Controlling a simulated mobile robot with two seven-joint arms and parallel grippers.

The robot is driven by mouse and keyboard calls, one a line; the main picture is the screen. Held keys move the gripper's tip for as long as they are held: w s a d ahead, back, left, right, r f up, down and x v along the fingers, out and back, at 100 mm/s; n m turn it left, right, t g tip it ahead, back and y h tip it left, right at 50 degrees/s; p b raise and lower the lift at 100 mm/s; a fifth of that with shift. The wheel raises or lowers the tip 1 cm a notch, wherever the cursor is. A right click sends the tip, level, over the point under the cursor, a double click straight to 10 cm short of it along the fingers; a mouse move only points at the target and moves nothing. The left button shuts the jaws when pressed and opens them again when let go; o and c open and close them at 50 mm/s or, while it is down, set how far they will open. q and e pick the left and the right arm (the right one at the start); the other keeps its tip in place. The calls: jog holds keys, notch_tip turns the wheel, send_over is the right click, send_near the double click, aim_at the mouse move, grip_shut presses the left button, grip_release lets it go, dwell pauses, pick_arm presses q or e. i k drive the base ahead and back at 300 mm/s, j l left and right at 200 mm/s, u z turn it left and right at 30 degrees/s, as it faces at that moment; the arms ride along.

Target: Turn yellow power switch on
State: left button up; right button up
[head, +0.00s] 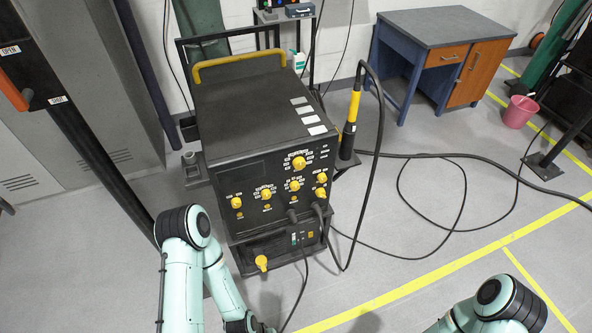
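A dark welding-type machine (250,110) stands in the middle on a black cart. Its front panel carries several yellow knobs, among them the top knob (299,162) and the left knob (236,202). A separate yellow switch (261,262) sits on the lower unit under the panel, its handle looking roughly upright. No label marking the power switch is readable. My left arm comes in at the bottom, left of the lower unit, with its dark wrist at the bottom edge. My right arm is at the bottom right, away from the machine. Both grippers' fingertips are out of the picture.
Black cables hang from the panel and loop over the floor to the right. A yellow-and-black torch (352,120) stands at the machine's right side. A desk (445,25) and a pink bucket (519,111) are behind. Grey cabinets stand at left.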

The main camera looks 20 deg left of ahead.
aim_at(320, 192)
jog(key=i+j+u, duration=0.15)
jog(key=u, duration=0.2)
jog(key=i+j+u, duration=0.1)
jog(key=u, duration=0.25)
jog(key=i+u, duration=0.2)
jog(key=u, duration=0.15)
